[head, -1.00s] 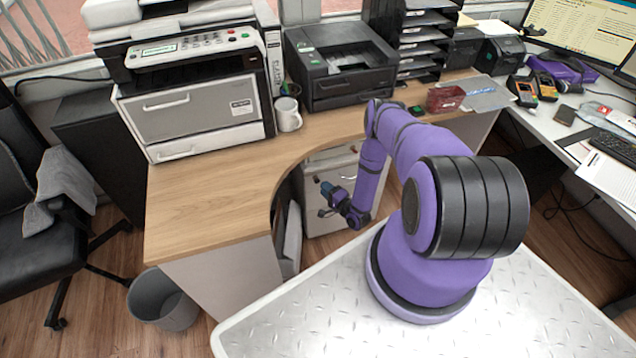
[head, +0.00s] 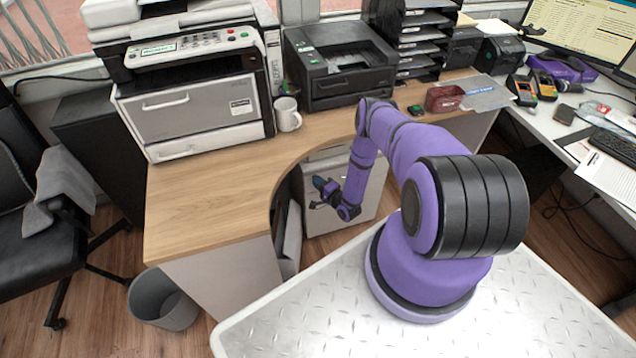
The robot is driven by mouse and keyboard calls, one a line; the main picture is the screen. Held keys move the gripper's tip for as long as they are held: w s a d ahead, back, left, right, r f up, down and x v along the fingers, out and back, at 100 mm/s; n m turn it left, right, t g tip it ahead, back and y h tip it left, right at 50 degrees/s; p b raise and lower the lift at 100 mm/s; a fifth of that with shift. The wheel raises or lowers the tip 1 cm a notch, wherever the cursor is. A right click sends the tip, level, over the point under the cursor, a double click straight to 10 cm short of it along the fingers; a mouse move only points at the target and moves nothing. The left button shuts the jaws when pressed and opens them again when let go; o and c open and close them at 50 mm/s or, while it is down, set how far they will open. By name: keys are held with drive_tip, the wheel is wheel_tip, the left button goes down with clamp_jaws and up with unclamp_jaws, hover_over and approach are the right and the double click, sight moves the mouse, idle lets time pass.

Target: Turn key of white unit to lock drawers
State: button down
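The white drawer unit (head: 360,195) stands under the wooden desk, in the recess of its curved edge, in the head view. My gripper (head: 316,192) is in front of the left part of the unit's face, below the desk top. It is small and dark here, and I cannot tell whether its fingers are open or shut, or whether it touches the unit. The key and its lock are not discernible; my arm and gripper cover part of the unit's front.
The desk's curved edge (head: 274,200) lies close above and left of my gripper. A grey binder-like object (head: 291,238) stands left of the unit. A printer (head: 340,65), a white mug (head: 287,113) and a red box (head: 444,98) sit on the desk. A bin (head: 163,300) stands on the floor.

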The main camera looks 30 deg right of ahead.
drive_tip(key=shift+n+g, duration=0.3)
drive_tip(key=shift+n, duration=0.1)
drive_tip(key=n+g, duration=0.1)
drive_tip(key=n, duration=0.2)
drive_tip(key=shift+r, duration=0.1)
drive_tip(key=n+h, duration=0.1)
drive_tip(key=n+g, duration=0.1)
drive_tip(key=n, duration=0.1)
drive_tip(key=shift+a+n+g+h, duration=0.1)
drive_tip(key=shift+n+g+h, duration=0.2)
drive_tip(key=shift+h, duration=0.1)
drive_tip(key=n+g+h, duration=0.1)
drive_tip(key=n, duration=0.2)
drive_tip(key=shift+h, duration=0.3)
drive_tip(key=shift+a+n+g+h, duration=0.1)
drive_tip(key=shift+n+g+h, duration=0.3)
drive_tip(key=shift+n+h, duration=0.65)
drive_tip(key=shift+n, duration=0.35)
drive_tip(key=c, duration=1.3)
unclamp_jaws()
drive_tip(key=shift+s+r, duration=0.1)
